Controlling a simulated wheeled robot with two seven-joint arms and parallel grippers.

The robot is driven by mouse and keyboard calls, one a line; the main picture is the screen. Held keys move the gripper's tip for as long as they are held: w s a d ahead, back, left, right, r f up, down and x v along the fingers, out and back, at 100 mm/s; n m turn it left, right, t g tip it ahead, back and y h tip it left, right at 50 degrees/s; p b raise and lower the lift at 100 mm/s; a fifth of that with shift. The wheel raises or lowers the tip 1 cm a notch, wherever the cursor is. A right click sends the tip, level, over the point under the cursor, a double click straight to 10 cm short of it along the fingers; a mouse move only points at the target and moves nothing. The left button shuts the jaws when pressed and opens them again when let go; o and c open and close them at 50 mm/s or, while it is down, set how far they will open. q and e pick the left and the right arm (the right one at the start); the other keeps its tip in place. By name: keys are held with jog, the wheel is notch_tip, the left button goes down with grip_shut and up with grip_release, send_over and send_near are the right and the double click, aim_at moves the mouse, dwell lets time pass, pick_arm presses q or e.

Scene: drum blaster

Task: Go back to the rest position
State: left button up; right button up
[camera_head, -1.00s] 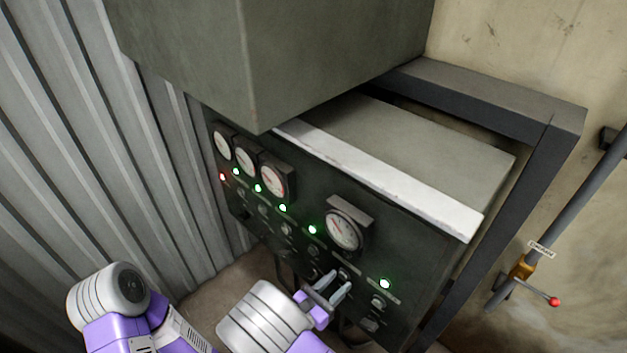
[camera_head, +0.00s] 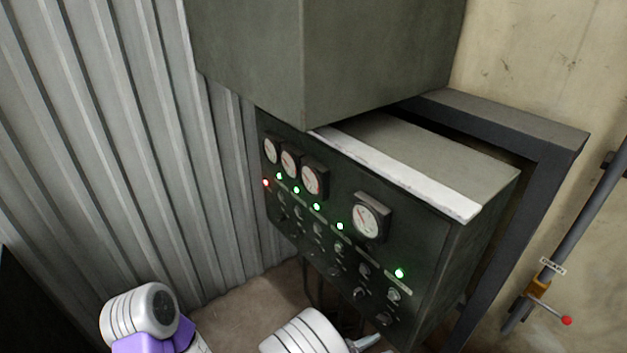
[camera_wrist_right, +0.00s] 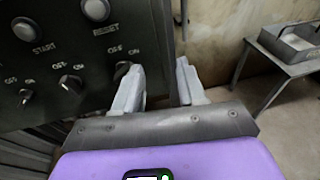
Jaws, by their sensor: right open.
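The dark control panel (camera_head: 330,235) has several gauges, lit indicators and rows of switches. In the head view, my right arm (camera_head: 305,335) is at the bottom edge, in front of the panel's lower part. Only a bit of its gripper (camera_head: 368,342) shows there. In the right wrist view, the gripper (camera_wrist_right: 158,68) is open, with nothing between its fingers. The left finger overlaps the view of a switch knob (camera_wrist_right: 122,70); I cannot tell if they touch. My left arm (camera_head: 140,315) shows at the lower left; its gripper is out of view.
A large grey box (camera_head: 320,60) overhangs the panel. A corrugated wall (camera_head: 110,150) stands at the left. A pipe with a red-tipped lever (camera_head: 566,320) is at the right. A metal table (camera_wrist_right: 285,50) stands at the right in the wrist view, with open floor before it.

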jog(key=s+f+m+g+y, duration=0.9)
jog(key=s+f+m+g, duration=0.3)
jog(key=s+f, duration=0.35)
jog(key=s+a+f+m+y, duration=0.2)
jog(key=a+m+y, duration=0.2)
jog(key=a+y, duration=0.2)
jog(key=shift+w+d+f+m+t+y, duration=0.1)
jog(key=shift+w+m+t+y, duration=0.65)
jog(key=shift+m, duration=1.05)
jog(key=shift+w+d+f+m+t+y, duration=0.1)
jog(key=shift+w+m+t+y, duration=0.2)
jog(key=shift+w+m+t, duration=1.1)
jog(key=shift+w+f+m+t+y, duration=0.2)
jog(key=shift+w+m+y, duration=0.45)
jog(key=shift+m, duration=1.55)
jog(key=shift+d+r, duration=0.1)
jog(key=shift+d, duration=0.05)
